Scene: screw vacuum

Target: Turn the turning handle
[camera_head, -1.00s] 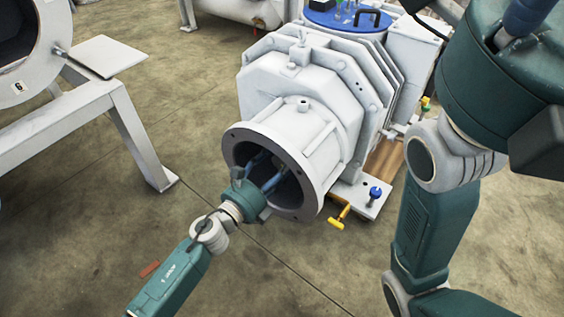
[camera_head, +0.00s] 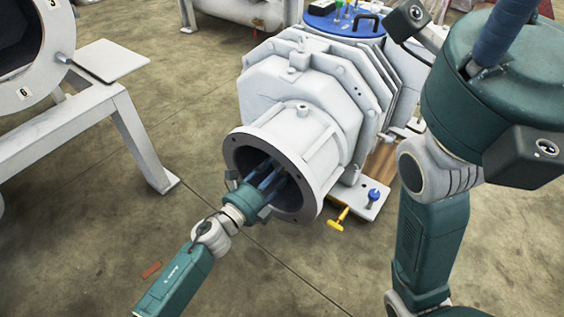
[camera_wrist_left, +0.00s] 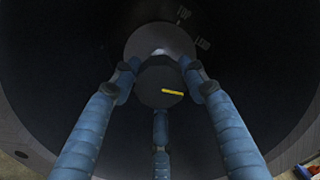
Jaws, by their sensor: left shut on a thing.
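The turning handle (camera_wrist_left: 160,84) is a dark round knob with a yellow mark, deep inside the round opening of the white machine (camera_head: 290,100). In the left wrist view, the blue fingers of my left gripper (camera_wrist_left: 160,90) surround the knob and are shut on it. In the head view, my left gripper (camera_head: 272,176) reaches into the opening from the lower left, and the knob is hidden. My right gripper (camera_head: 497,40) shows only partly at the top right, with one blue finger pointing up, far from the handle.
The flange rim (camera_head: 311,204) surrounds my left fingers closely. Faint lettering (camera_wrist_left: 192,28) shows behind the knob. A yellow valve handle (camera_head: 339,219) and a blue knob (camera_head: 373,196) sit low beside the machine. A white metal frame (camera_head: 130,130) stands left, with open floor between.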

